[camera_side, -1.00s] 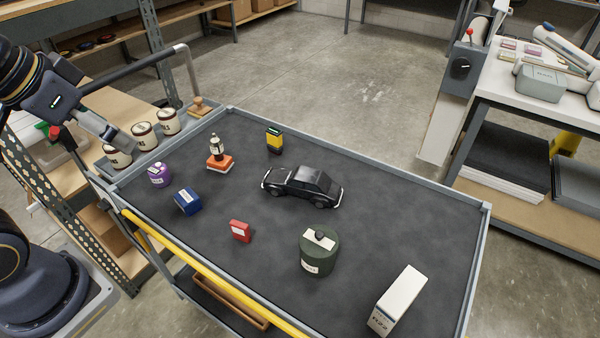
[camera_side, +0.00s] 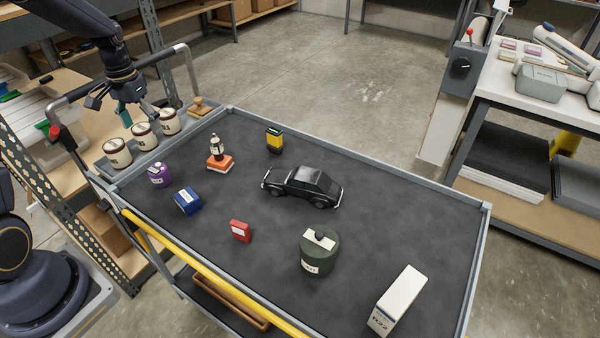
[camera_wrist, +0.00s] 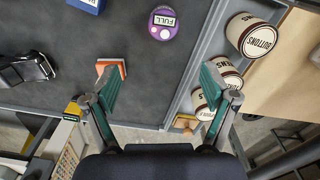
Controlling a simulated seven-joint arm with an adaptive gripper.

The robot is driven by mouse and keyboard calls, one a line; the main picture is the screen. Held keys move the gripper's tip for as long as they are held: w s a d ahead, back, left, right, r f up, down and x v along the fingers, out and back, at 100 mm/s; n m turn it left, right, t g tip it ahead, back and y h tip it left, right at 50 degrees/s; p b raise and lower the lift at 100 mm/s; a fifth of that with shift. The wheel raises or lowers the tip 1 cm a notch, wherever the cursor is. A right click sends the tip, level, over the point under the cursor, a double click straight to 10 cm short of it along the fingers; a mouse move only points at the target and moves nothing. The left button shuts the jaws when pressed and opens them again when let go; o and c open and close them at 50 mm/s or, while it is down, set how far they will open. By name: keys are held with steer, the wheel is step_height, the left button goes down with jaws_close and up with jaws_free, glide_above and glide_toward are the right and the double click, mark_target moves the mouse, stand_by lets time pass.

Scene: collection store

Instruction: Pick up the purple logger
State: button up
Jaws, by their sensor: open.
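The purple logger (camera_side: 159,174) stands on the dark cart top near its left end in the side view. In the wrist view the purple logger (camera_wrist: 164,22) is at the top, seen from above, with a white label reading FULL. My gripper (camera_side: 139,110) is above the left end of the cart, near the row of cans, apart from the logger. In the wrist view my gripper (camera_wrist: 160,85) has its two green-padded fingers spread wide with nothing between them. The logger lies beyond the fingertips in that view.
A blue box (camera_side: 187,201) is close to the logger's right. Several label-wrapped cans (camera_side: 143,136) stand on the end shelf under my gripper. A black toy car (camera_side: 303,186) sits mid-cart.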

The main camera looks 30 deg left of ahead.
glide_toward(157, 168)
steer(key=f, duration=0.5)
steer(key=shift+w+d+f, duration=0.15)
steer(key=shift+w+d, duration=0.1)
steer(key=f, duration=0.5)
steer(key=shift+s+a+f, duration=0.3)
steer(key=shift+c, duration=0.4)
steer(key=c, duration=1.2)
steer(key=shift+c, duration=0.2)
steer(key=shift+r, duration=0.15)
